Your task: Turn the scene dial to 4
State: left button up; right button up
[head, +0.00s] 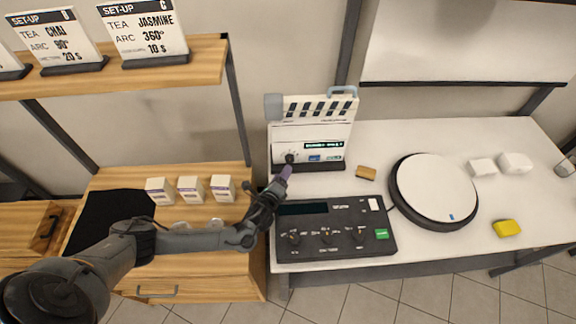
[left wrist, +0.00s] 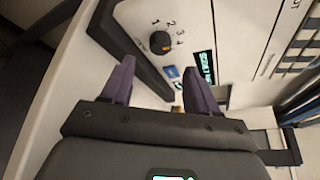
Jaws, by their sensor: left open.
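The scene dial (left wrist: 160,42) is a small black knob on a white panel, with the numbers 1 to 4 printed around it. A small orange mark shows on it, but I cannot tell which number it points to. In the head view the dial (head: 290,158) is on the front of the white slate-topped box (head: 318,133). My left gripper (head: 286,171) is just in front of and below the dial. In the left wrist view the purple fingers (left wrist: 158,84) are apart with nothing between them, and the dial lies beyond them. My right gripper is not in view.
A black control console (head: 350,247) with several knobs lies in front of the box. To the right are a wooden block (head: 366,172), a round white turntable (head: 425,185) and a yellow block (head: 507,228). Set-up cards (head: 146,32) stand on the upper left shelf.

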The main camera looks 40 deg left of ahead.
aim_at(290, 161)
pick_arm(q)
jog(key=b+x, duration=0.1)
jog(key=x, duration=0.5)
jog(key=shift+w+a, duration=0.1)
jog(key=shift+w, duration=0.25)
jog(key=c, duration=1)
jog(key=shift+r+m+p, duration=0.2)
jog(key=shift+m+p, duration=0.2)
jog(key=shift+p, duration=0.35)
jog(key=shift+c, duration=0.2)
jog(key=m+g+p, duration=0.1)
jog(key=m+p, duration=0.1)
jog(key=p, duration=0.1)
jog(key=shift+w+r+g+y, duration=0.1)
jog(key=shift+r+g+y, duration=0.05)
jog(key=shift+g+y, duration=0.25)
jog(key=shift+d+m+g+y+p, duration=0.2)
jog(key=shift+m+g+y+p, duration=0.2)
jog(key=shift+m+g+p, duration=0.65)
jog(key=shift+w+m+p, duration=0.1)
jog(key=shift+m+p, duration=0.15)
jog(key=shift+p, duration=0.25)
